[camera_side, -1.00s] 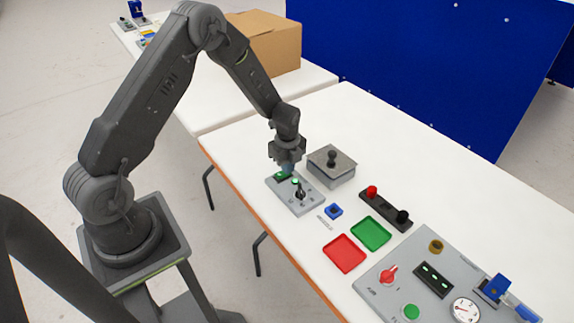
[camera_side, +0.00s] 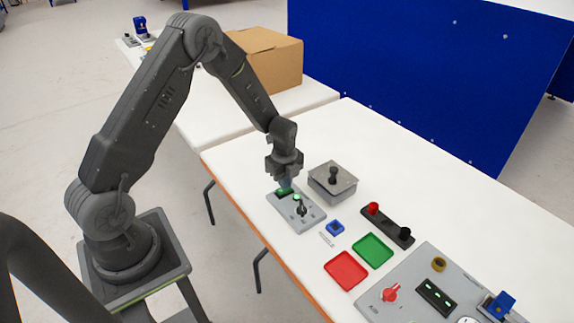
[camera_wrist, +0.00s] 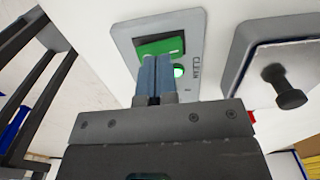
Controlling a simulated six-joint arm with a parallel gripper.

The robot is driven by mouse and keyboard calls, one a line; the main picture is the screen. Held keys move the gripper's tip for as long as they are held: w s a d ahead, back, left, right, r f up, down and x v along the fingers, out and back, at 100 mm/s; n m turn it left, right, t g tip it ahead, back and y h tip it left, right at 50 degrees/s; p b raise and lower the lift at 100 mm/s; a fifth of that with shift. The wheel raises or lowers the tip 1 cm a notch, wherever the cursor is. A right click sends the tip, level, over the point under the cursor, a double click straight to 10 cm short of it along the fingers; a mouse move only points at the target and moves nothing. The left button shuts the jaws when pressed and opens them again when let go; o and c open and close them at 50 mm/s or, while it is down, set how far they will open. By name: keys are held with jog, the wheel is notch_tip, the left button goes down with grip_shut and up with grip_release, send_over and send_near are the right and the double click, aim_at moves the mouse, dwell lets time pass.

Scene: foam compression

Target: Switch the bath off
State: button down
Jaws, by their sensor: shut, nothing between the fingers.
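A grey control panel (camera_side: 309,217) marked CLEAN lies on the white table. It bears a green rocker or window (camera_wrist: 160,46), a lit green lamp (camera_wrist: 179,71) and a black knob (camera_side: 302,209). The lamp also shows lit in the side view (camera_side: 297,197). The bath (camera_side: 332,181), a grey metal box with a black-knobbed lid, stands right of the panel. Its lid knob (camera_wrist: 288,92) shows in the wrist view. My gripper (camera_side: 285,187) is shut and empty, with its blue fingers (camera_wrist: 155,75) pointing down at the panel's green part. I cannot tell whether they touch.
A small blue block (camera_side: 335,228), a green tray (camera_side: 373,250) and a red tray (camera_side: 346,270) lie nearer. A black bar with red and black knobs (camera_side: 387,224) and another grey panel (camera_side: 400,279) are at right. A cardboard box (camera_side: 272,62) stands behind.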

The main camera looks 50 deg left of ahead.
notch_tip(320, 180, up, 13)
jog(key=w, duration=0.2)
jog(key=shift+r, duration=0.1)
